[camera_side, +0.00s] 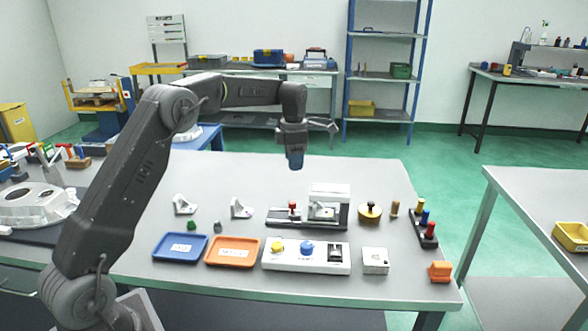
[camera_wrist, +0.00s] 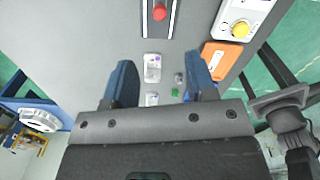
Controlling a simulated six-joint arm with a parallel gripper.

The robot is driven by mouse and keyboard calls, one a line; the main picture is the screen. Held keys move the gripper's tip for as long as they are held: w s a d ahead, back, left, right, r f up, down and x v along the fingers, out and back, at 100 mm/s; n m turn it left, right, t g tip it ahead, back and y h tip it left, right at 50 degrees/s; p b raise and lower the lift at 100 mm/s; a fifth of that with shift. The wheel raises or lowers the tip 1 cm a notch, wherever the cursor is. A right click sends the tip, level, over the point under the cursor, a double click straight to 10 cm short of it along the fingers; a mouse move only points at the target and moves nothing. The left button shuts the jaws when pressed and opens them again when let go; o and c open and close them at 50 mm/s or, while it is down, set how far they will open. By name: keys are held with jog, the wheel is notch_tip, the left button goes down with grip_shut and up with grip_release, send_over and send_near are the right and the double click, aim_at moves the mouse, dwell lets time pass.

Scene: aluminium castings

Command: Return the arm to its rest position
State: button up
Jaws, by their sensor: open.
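My gripper (camera_side: 296,163) hangs above the table, pointing down, in the side view. It is well clear of the parts below. In the wrist view its two blue fingers (camera_wrist: 160,62) are apart, with nothing held between them. My arm reaches from the left foreground, bent at the elbow. Two pale bracket-like castings stand on the table, one at left (camera_side: 183,205) and one nearer the middle (camera_side: 240,209). Both show below the fingers in the wrist view. A clamp fixture with a red knob (camera_side: 293,207) stands right of them.
A blue tray (camera_side: 163,254), an orange tray (camera_side: 215,260) and a button box (camera_side: 272,266) line the front. A small white box (camera_side: 375,266), an orange block (camera_side: 440,271) and a peg rack (camera_side: 418,227) stand right. The table's rear strip is clear.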

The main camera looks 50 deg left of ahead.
jog(key=shift+r, duration=0.15)
jog(key=s+d+r+m+t, duration=0.3)
jog(key=s+d+r+m, duration=0.8)
jog(key=s+m, duration=0.3)
jog(key=s+d+f+m+t, duration=0.1)
jog(key=s+d+f+m, duration=0.1)
jog(key=s+m, duration=0.6)
jog(key=s+d+f+m+t, duration=0.1)
jog(key=s+d+f+m, duration=0.1)
jog(key=s+d+m, duration=0.3)
jog(key=s+m, duration=0.3)
jog(key=s, duration=0.3)
jog(key=shift+s+f+t, duration=0.3)
jog(key=shift+f, duration=0.05)
jog(key=shift+d, duration=0.1)
